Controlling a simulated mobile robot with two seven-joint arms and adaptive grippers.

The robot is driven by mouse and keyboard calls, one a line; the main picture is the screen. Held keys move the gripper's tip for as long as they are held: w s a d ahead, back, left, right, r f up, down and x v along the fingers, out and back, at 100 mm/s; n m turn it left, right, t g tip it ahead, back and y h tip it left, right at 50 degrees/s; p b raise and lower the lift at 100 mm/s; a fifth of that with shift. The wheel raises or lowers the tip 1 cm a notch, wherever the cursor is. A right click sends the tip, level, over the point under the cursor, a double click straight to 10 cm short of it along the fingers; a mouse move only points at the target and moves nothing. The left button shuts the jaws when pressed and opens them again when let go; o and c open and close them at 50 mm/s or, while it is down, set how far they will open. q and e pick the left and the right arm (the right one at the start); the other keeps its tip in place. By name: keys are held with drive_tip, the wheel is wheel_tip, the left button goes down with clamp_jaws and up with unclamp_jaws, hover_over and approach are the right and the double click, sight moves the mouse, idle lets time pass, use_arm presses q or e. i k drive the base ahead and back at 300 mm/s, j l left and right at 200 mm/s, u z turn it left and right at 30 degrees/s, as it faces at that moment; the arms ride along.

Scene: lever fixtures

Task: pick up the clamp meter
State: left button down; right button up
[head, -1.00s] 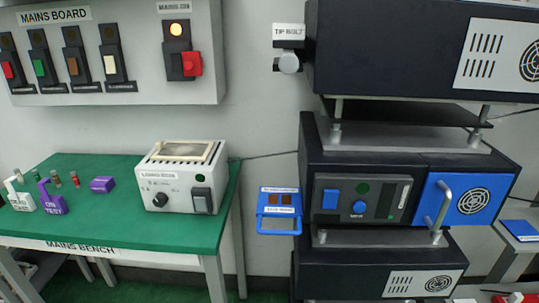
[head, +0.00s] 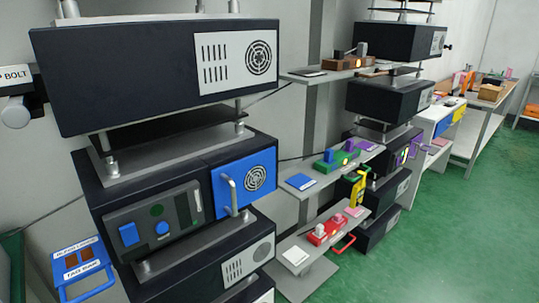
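I cannot make out a clamp meter for certain. A small yellow and black object (head: 358,187) stands by the middle shelves, between the two equipment stacks; it is too small to tell whether it is the clamp meter. Neither of my grippers is in view.
A dark equipment stack (head: 150,85) with a blue handled door (head: 255,178) stands close at left. Shelves beyond hold a green unit (head: 338,160) and a red unit (head: 326,232). A second dark stack (head: 392,97) stands further back. Green floor (head: 460,240) is free at right.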

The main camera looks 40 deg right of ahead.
sight(358, 190)
drive_tip(key=z, duration=2.05)
